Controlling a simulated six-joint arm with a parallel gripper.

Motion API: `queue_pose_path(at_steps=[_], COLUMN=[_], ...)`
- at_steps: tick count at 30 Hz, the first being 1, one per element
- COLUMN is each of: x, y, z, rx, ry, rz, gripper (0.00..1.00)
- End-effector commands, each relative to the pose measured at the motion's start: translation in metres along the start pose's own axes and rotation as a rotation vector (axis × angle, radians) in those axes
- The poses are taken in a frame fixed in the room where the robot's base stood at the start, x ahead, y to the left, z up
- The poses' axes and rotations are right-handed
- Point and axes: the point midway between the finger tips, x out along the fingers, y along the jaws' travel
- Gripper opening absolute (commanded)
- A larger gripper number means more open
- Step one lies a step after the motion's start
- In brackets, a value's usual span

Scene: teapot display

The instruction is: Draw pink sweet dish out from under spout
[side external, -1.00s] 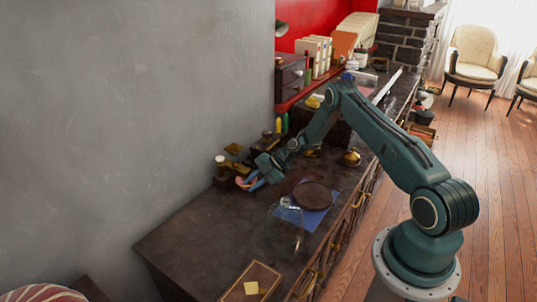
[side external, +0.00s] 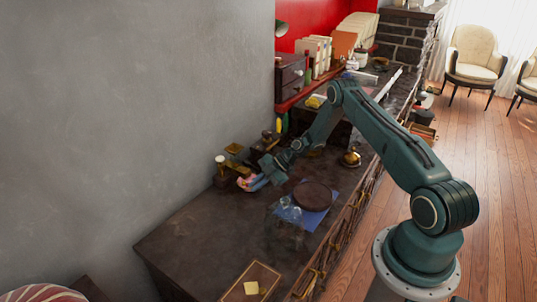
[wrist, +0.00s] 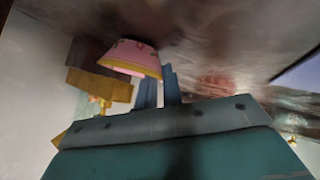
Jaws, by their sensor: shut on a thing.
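The pink sweet dish (side external: 245,183) has a yellow rim and is small in the side view, at the wall side of the dark counter. It shows larger in the wrist view (wrist: 137,52). My gripper (side external: 257,183) reaches it from the right. In the wrist view the two blue fingers (wrist: 160,88) are at the dish's rim, shut on it. A brass-and-dark object (side external: 236,168) stands just behind and left of the dish; a yellow and brown part of it shows left of the dish in the wrist view (wrist: 98,84). I cannot make out the spout clearly.
A dark round plate (side external: 314,195) lies on a blue cloth (side external: 330,210), with clear glassware (side external: 289,211) beside it. A round brass piece (side external: 350,158) stands near the counter edge. A white-topped jar (side external: 220,168) stands at the wall. The front-left counter is mostly bare.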

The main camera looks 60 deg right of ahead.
Motion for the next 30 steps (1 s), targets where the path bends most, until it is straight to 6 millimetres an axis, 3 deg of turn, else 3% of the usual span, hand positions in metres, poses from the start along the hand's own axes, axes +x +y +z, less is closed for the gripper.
queue_pose_path(at_steps=[18, 30], x=[-0.026, -0.031], y=[-0.042, -0.051], z=[-0.001, -0.001], rx=[0.005, 0.002], ry=[-0.001, -0.001], rz=[-0.002, -0.002], gripper=[0.00, 0.00])
